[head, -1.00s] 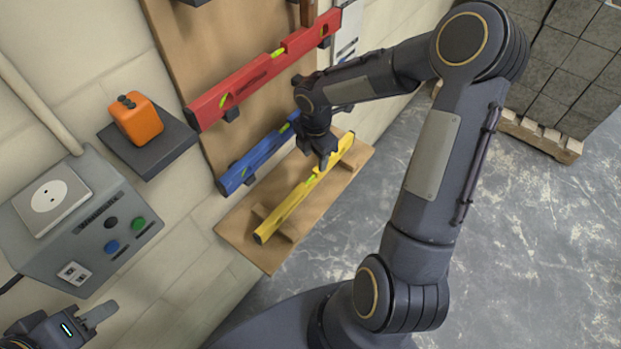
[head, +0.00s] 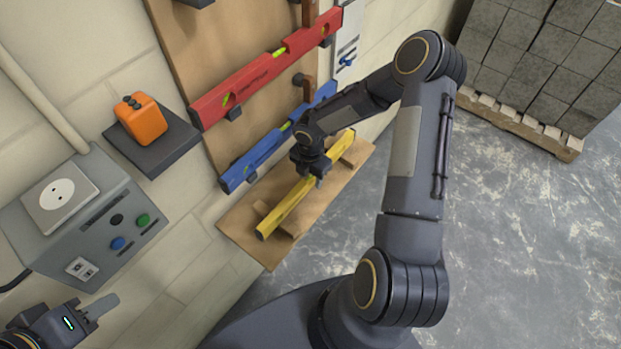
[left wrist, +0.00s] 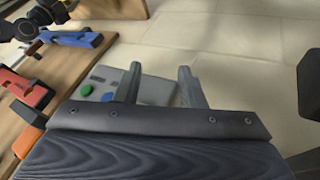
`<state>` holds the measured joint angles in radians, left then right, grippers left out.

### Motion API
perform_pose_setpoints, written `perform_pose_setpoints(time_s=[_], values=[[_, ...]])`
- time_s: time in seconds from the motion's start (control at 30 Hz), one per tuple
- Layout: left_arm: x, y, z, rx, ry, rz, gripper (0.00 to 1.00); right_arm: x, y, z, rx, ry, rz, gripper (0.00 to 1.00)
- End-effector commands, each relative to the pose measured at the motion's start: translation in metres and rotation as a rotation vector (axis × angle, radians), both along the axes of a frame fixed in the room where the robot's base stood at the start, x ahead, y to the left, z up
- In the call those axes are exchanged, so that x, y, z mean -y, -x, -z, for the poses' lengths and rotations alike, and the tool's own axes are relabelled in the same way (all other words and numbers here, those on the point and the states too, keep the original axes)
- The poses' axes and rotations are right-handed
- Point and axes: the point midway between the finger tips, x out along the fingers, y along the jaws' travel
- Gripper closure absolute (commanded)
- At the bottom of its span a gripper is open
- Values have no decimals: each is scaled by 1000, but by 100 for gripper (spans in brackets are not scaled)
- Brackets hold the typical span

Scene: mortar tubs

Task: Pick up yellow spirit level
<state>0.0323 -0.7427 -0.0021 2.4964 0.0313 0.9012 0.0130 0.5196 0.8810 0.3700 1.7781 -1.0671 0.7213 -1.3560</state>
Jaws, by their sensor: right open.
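The yellow spirit level (head: 285,211) lies on wooden rests on a board at the wall, slanting from lower left to upper right in the head view. My right gripper (head: 315,179) is open and right at the level's middle, pointing down. Its wrist hides that part, and I cannot tell whether the fingers touch the level. My left gripper (head: 98,308) is at the lower left of the head view, away from the level. In the left wrist view its two fingers (left wrist: 159,86) stand apart with nothing between them.
A blue level (head: 262,152) and a red level (head: 265,75) hang on the wall board above. An orange device (head: 141,120) sits on a dark shelf (head: 165,150). A grey control box (head: 100,225) is near my left gripper. Stacked blocks (head: 545,60) stand on a pallet at right.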

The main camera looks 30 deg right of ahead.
Motion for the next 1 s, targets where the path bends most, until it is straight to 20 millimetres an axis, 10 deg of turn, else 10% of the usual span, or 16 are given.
perform_pose_setpoints(time_s=[0.13, 0.47, 1.0], values=[[0, 0, 0, 0, 0, 0, 64, 0, 0, 0, 0, 1, 1, 56], [0, 0, 0, 0, 0, 0, 64, 0, 0, -1, 0, 0, 1, 99], [0, 0, 2, 0, 0, 0, 64, 1, -1, -10, 3, 2, 2, 100]])
